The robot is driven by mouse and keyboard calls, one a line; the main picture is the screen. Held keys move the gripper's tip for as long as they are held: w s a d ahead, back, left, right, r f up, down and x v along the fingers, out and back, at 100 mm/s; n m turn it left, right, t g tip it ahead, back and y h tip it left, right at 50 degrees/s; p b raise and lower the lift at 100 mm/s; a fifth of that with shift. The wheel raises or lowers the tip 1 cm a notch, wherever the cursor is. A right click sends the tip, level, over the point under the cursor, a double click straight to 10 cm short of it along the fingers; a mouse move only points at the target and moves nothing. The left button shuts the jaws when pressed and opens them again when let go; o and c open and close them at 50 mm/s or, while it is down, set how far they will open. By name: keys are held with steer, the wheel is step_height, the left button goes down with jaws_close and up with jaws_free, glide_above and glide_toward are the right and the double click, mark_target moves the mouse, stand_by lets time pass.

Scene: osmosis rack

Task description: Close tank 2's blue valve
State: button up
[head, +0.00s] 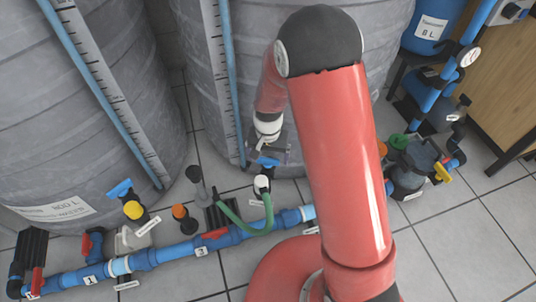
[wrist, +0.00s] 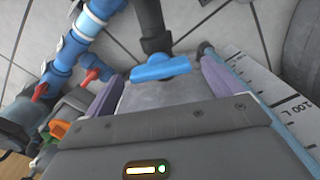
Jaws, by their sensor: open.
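The blue valve handle (wrist: 160,68) of the right-hand tank lies crosswise at the end of a dark fitting (wrist: 151,25) in the wrist view. It also shows in the head view (head: 267,162), low in front of the right grey tank (head: 205,90). My gripper (head: 268,153) is just above the handle in the head view, partly covering it. In the wrist view its two purple-grey fingers (wrist: 161,76) are open, one on each side of the handle. I see no clear contact; the exact depth between fingers and handle cannot be told.
Another blue valve (head: 121,189) stands by the left grey tank (head: 75,120). A blue pipe (head: 175,252) with red handles runs along the floor. A green hose (head: 240,227) curves beside the valve. A pump (head: 408,165) stands right. Tiled floor is free at lower right.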

steer(key=shift+r, duration=0.1)
step_height(320, 180, up, 8)
steer(key=shift+f+p, duration=0.15)
steer(key=shift+p, duration=0.75)
step_height(320, 180, up, 9)
steer(key=t+p, duration=0.1)
steer(key=p, duration=0.1)
glide_above(268, 158)
steer(key=s+d, duration=0.1)
steer(key=d, duration=0.2)
steer(key=s+d+r+n+t+p, duration=0.1)
steer(key=s+d+r+p, duration=0.15)
steer(key=r, duration=0.35)
steer(key=s+d+r+p, duration=0.1)
steer(key=s+d+r, duration=0.15)
steer(key=r, duration=0.35)
steer(key=s+d+r+n+t+p, duration=0.1)
steer(key=s+d+r+t+p, duration=0.2)
steer(key=s+r, duration=0.9)
steer(key=s+d+p, duration=0.1)
steer(key=s+d, duration=0.1)
steer(key=d, duration=0.1)
steer(key=shift+s+t, duration=0.15)
steer(key=shift+t, duration=0.15)
